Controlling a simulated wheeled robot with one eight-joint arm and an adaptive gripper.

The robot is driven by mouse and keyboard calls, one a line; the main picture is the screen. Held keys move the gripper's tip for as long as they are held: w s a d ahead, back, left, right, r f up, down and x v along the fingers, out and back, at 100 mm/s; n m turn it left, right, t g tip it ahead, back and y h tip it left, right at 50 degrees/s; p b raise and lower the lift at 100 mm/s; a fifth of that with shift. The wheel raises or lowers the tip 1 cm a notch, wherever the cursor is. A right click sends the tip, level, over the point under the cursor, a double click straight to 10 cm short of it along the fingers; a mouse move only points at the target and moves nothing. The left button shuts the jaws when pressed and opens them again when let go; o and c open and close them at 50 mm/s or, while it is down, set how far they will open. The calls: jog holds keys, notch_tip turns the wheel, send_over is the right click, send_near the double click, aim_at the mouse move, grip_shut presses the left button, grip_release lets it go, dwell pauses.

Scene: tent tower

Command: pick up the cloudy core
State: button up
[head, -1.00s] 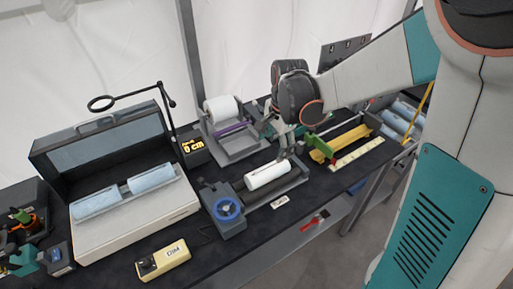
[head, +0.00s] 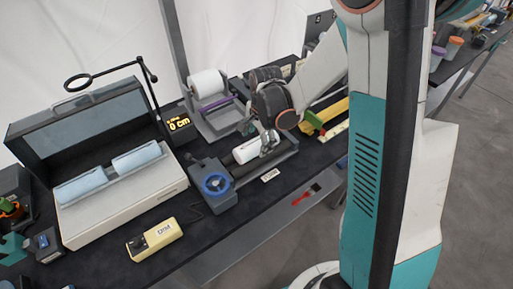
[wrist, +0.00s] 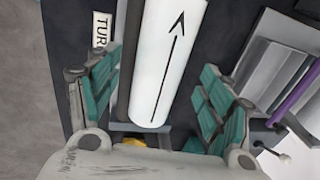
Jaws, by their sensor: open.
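A white cylindrical core (head: 247,151) lies on the grey roller cradle (head: 285,152) with the blue handwheel. In the wrist view this white core (wrist: 168,65) carries a black arrow along its length. My gripper (head: 268,142) is at the core's right end in the head view and hides part of it. In the wrist view my gripper (wrist: 157,92) is open, with teal-padded fingers on either side of the core and gaps beside it. Two pale blue cores (head: 82,187) and (head: 137,158) lie in the open light box on the left.
A white roll (head: 207,83) sits on a grey stand behind the cradle. A lit display (head: 179,123), a lens on a black arm (head: 78,84) and a yellow handheld device (head: 155,240) stand nearby.

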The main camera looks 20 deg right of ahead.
notch_tip(320, 180, down, 2)
jog(key=shift+w+f, duration=0.15)
jog(key=shift+f, duration=0.1)
jog(key=shift+c, duration=0.6)
jog(key=c, duration=1.5)
jog(key=shift+r, duration=0.1)
